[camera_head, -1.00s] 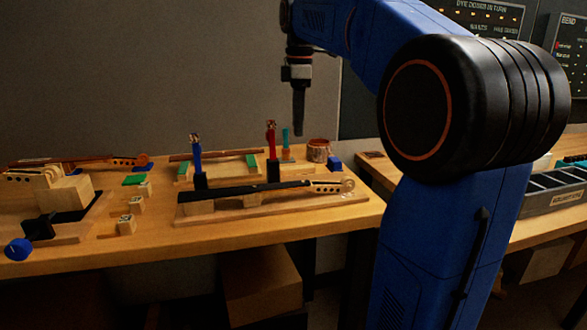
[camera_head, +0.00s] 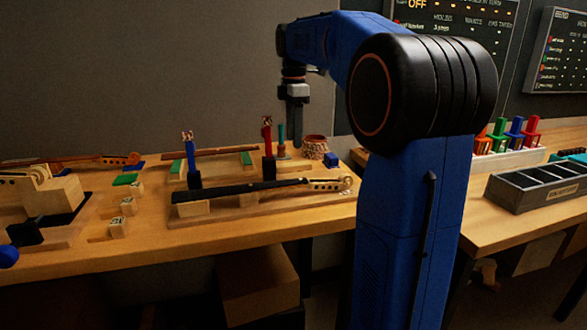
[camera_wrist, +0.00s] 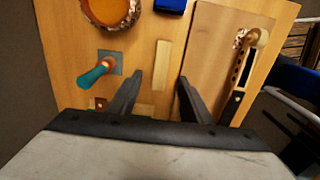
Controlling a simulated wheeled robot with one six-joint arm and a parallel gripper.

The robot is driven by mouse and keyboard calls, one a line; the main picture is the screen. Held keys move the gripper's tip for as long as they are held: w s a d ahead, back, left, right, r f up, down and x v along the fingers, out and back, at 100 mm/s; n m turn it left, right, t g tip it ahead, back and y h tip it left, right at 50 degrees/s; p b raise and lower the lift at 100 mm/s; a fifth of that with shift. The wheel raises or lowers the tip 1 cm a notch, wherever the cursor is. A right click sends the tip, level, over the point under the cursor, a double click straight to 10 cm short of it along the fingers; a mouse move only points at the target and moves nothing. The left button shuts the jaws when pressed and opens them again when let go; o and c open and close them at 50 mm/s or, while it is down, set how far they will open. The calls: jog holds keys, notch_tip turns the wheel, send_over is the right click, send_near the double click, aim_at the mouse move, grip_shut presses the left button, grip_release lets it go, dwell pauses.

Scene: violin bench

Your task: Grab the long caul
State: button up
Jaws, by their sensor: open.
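A pale, narrow wooden strip (camera_wrist: 163,65), which looks like the long caul, lies flat on the bench in the wrist view. A shorter pale piece (camera_wrist: 145,110) shows nearer the gripper. My gripper (camera_wrist: 160,80) is open and empty, its fingers on either side of the strip's line. I cannot tell its exact height above the bench. In the head view my gripper (camera_head: 295,145) points down beside the copper-coloured pot (camera_head: 315,148); the strip is not clear there.
A teal-handled tool (camera_wrist: 95,76) stands left of the strip, and a blue block (camera_wrist: 170,4) lies beyond it. A board with a violin neck (camera_wrist: 210,60) lies right. Red (camera_head: 267,135) and blue (camera_head: 189,150) upright tools stand further left. A grey compartment tray (camera_head: 535,185) is at right.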

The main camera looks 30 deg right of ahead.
aim_at(294, 164)
jog(key=shift+s+a+f, duration=0.1)
jog(key=shift+f, duration=3.95)
jog(key=c, duration=1.1)
